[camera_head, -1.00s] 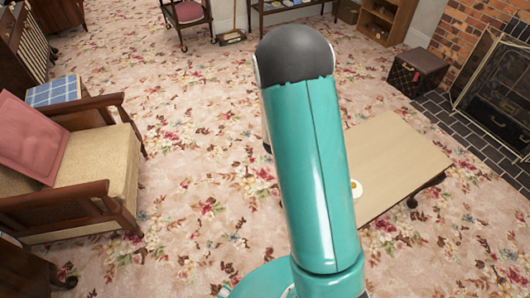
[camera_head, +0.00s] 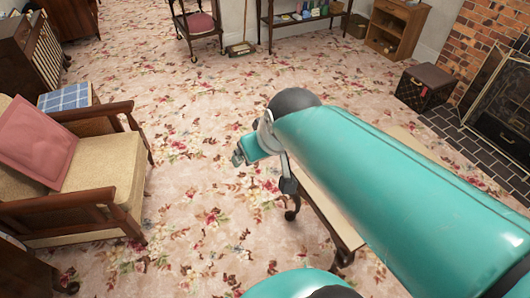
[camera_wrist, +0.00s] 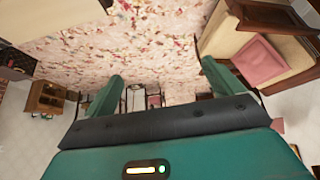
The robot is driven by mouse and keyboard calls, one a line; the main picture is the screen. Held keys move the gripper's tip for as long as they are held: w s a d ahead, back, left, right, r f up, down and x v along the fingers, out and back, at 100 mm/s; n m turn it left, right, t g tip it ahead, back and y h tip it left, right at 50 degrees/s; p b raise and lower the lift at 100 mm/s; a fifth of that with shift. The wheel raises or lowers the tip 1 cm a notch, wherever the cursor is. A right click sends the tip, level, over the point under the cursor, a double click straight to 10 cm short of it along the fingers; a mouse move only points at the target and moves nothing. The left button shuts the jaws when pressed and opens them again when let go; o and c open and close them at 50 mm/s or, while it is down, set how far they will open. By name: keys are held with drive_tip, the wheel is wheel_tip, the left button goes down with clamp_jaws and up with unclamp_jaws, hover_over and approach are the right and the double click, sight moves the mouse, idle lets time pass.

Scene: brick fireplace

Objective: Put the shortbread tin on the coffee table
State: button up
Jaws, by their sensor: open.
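The coffee table (camera_head: 322,207) has a pale wooden top and dark curved legs. In the head view my teal arm covers most of its top. My gripper (camera_head: 240,158) is held out left of the table, above the carpet, and looks empty. In the wrist view my gripper (camera_wrist: 160,85) shows two teal fingers spread wide with nothing between them. I cannot make out the shortbread tin. Small items stand on the dark side table (camera_head: 286,19) by the far wall, too small to tell apart.
An armchair (camera_head: 125,165) with a pink cushion (camera_head: 38,150) stands at the left. A dark trunk (camera_head: 427,88), a wooden shelf cabinet (camera_head: 397,27) and the brick fireplace (camera_head: 480,50) are at the far right. The flowered carpet (camera_head: 190,110) is open in the middle.

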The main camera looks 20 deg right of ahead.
drive_tip(key=s+r+m, duration=0.1)
drive_tip(key=s, duration=0.5)
drive_tip(key=shift+a+r+g, duration=0.15)
drive_tip(key=shift+g, duration=0.15)
drive_tip(key=shift+c, duration=0.2)
